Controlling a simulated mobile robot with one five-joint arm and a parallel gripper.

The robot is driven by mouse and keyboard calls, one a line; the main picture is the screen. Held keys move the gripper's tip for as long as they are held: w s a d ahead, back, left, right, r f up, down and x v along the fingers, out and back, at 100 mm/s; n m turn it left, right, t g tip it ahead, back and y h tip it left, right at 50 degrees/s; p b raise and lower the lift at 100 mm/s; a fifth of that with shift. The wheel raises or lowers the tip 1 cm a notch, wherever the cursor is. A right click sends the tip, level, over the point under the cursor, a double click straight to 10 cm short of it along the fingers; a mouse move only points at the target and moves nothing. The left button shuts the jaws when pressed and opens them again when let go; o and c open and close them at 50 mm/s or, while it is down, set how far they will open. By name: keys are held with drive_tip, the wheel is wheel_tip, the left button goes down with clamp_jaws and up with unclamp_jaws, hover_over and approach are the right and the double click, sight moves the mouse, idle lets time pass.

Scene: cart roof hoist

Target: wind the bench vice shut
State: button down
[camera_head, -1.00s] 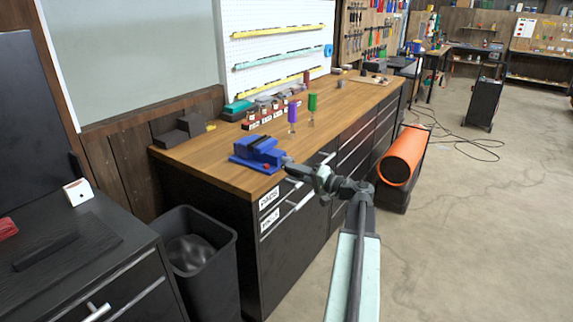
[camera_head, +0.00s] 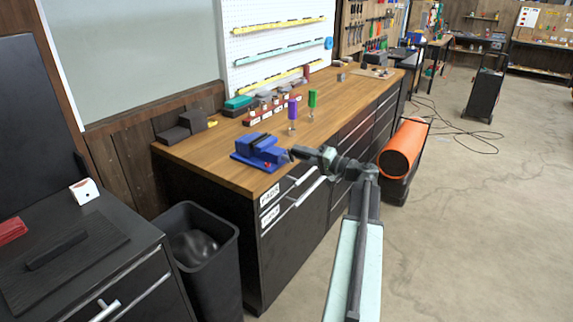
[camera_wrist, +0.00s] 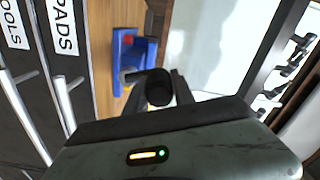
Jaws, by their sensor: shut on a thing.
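The blue bench vice (camera_head: 258,150) stands on the near corner of the wooden workbench, with a small red spot on its side. It also shows in the wrist view (camera_wrist: 132,70), beyond the fingers. My gripper (camera_head: 295,154) is at the vice's right end, by the bench's front edge. In the wrist view its fingers (camera_wrist: 158,84) are shut on a dark rounded piece, seemingly the vice's handle (camera_wrist: 159,92). A pale round part shows beside it. The fingers and wrist hide most of the handle, and I cannot tell how wide the vice's jaws stand apart.
The workbench (camera_head: 225,165) carries purple (camera_head: 292,112) and green (camera_head: 312,100) handled tools behind the vice. Drawer handles (camera_head: 300,190) stick out below my arm. A black bin (camera_head: 205,245) stands left, an orange cylinder (camera_head: 402,148) right.

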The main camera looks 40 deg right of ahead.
drive_tip(key=w+d+f+b, duration=0.1)
drive_tip(key=d+f+b, duration=0.4)
drive_tip(key=d, duration=0.3)
drive_tip(key=shift+w+f, duration=0.15)
drive_tip(key=shift+w, duration=0.2)
idle(0.4)
drive_tip(key=s+a+f+b, duration=0.1)
drive_tip(key=a+f+b, duration=0.3)
drive_tip(key=f+b, duration=0.2)
drive_tip(key=shift+f, duration=0.15)
idle(0.4)
drive_tip(key=shift+a, duration=0.1)
